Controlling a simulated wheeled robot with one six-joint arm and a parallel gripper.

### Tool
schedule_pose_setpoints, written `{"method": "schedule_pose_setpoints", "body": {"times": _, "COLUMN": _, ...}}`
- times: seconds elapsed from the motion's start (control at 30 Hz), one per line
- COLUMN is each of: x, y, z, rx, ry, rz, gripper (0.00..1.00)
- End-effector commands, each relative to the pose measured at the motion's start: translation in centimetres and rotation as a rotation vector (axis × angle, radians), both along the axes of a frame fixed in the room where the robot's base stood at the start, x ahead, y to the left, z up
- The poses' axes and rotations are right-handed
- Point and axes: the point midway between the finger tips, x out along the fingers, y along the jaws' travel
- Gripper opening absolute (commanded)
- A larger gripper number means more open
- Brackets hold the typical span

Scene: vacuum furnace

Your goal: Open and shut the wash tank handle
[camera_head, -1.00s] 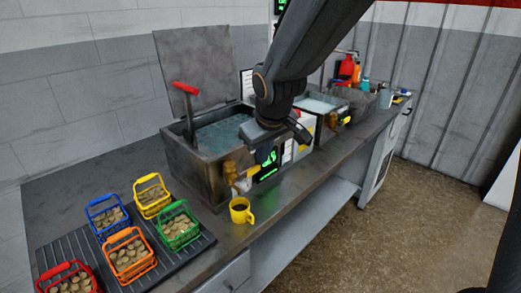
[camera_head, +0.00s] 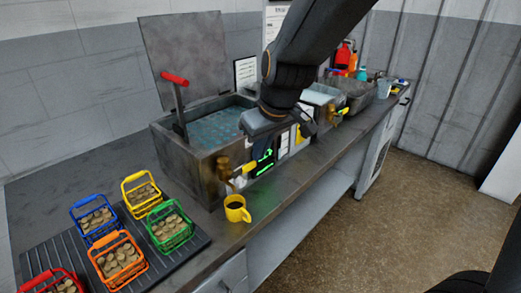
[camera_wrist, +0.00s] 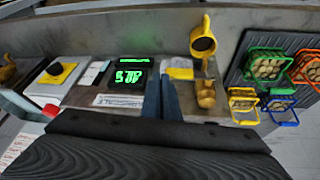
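The grey wash tank (camera_head: 188,170) stands on the bench, filled with bluish liquid, its flat lid (camera_head: 187,60) raised behind. A red-topped lever (camera_head: 175,80) rises at its left rim. On its front is a brass valve (camera_head: 225,172) with a yellow handle (camera_head: 249,168); the wrist view also shows the valve (camera_wrist: 206,93) and handle (camera_wrist: 181,73). My gripper (camera_head: 304,124) is in front of the tank's right end, right of and above the yellow handle, apart from the valve. In the wrist view its dark fingers look close together; whether they are open or shut is unclear.
A yellow mug (camera_head: 237,209) stands on the bench just in front of the valve. Several coloured baskets of round parts sit on a ribbed mat (camera_head: 185,247) at left. A second tank (camera_head: 322,95) with another yellow-handled valve stands to the right. The aisle floor is clear.

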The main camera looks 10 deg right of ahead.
Motion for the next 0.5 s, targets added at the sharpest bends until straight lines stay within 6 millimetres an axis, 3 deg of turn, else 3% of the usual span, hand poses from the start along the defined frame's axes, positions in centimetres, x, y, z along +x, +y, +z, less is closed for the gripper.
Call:
{"method": "schedule_pose_setpoints", "body": {"times": 0.03, "x": -0.6, "y": -0.2, "z": -1.0, "rx": -0.006, "ry": 0.021, "rz": 0.001, "gripper": 0.0}}
{"method": "schedule_pose_setpoints", "body": {"times": 0.23, "x": -0.6, "y": -0.2, "z": -0.4, "rx": -0.006, "ry": 0.02, "rz": 0.001, "gripper": 0.0}}
{"method": "schedule_pose_setpoints", "body": {"times": 0.5, "x": -0.4, "y": -0.3, "z": 3.1, "rx": -0.003, "ry": 0.007, "rz": 0.0, "gripper": 0.0}}
